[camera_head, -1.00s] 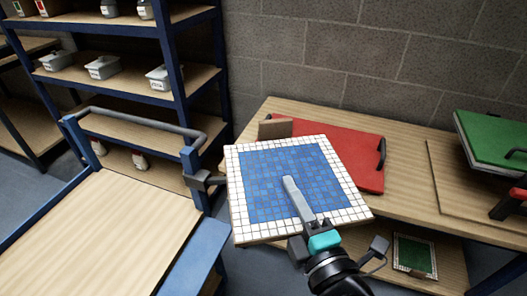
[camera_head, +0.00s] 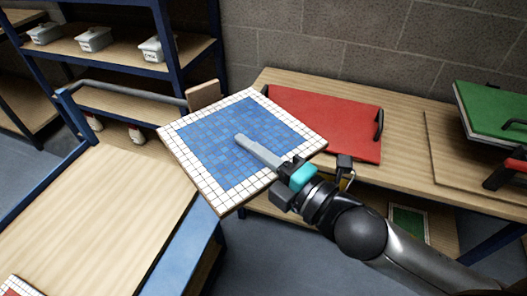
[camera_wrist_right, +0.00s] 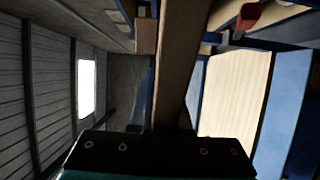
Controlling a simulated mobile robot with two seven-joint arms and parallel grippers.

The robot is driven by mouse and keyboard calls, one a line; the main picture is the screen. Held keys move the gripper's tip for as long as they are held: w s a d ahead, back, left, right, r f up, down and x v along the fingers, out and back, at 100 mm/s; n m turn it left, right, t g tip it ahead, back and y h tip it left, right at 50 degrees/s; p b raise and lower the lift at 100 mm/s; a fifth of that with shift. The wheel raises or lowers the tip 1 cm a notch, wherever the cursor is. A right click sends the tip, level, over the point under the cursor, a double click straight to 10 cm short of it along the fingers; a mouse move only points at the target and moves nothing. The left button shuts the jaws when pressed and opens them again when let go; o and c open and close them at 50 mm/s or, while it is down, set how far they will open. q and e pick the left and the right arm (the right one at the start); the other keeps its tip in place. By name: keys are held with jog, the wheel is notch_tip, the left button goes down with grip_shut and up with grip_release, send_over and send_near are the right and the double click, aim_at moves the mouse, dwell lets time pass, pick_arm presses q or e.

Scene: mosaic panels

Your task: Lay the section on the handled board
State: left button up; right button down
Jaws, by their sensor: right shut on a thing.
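The section is a square mosaic panel (camera_head: 190,172) with blue tiles and a white tile border. My right gripper (camera_head: 258,152) is shut on its near right edge, one grey finger lying over the top face. The panel is in the air, between the trolley and the bench. In the right wrist view the panel shows edge-on as a brown strip (camera_wrist_right: 182,70). A red board (camera_head: 325,122) with black handles at its ends lies on the bench, behind and right of the panel. Its left part is close to the panel's far corner in the picture. My left gripper is out of view.
A green board (camera_head: 490,112) with a black handle sits on the bench (camera_head: 400,97) at the right. A wooden trolley deck (camera_head: 100,215) is at the left. A brown block (camera_head: 203,94) shows beyond the panel's far edge. Shelves with bins stand behind the trolley.

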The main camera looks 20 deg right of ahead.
aim_at(200, 142)
jog(key=shift+w+a+r+n+g+y, duration=0.45)
jog(key=shift+w+a+n+g+y, duration=0.2)
jog(key=shift+a+n+g+y, duration=0.55)
jog(key=shift+w+a+r+n+g+y, duration=0.45)
jog(key=shift+w+a+n+g+y, duration=0.2)
jog(key=shift+a+n+g+y, duration=0.6)
jog(key=shift+w+a+r+n+g+y, duration=0.45)
jog(key=shift+w+a+n+g+y, duration=0.2)
jog(key=shift+a+n+g+y, duration=0.55)
jog(key=shift+a+f, duration=0.1)
jog(key=shift+a, duration=0.05)
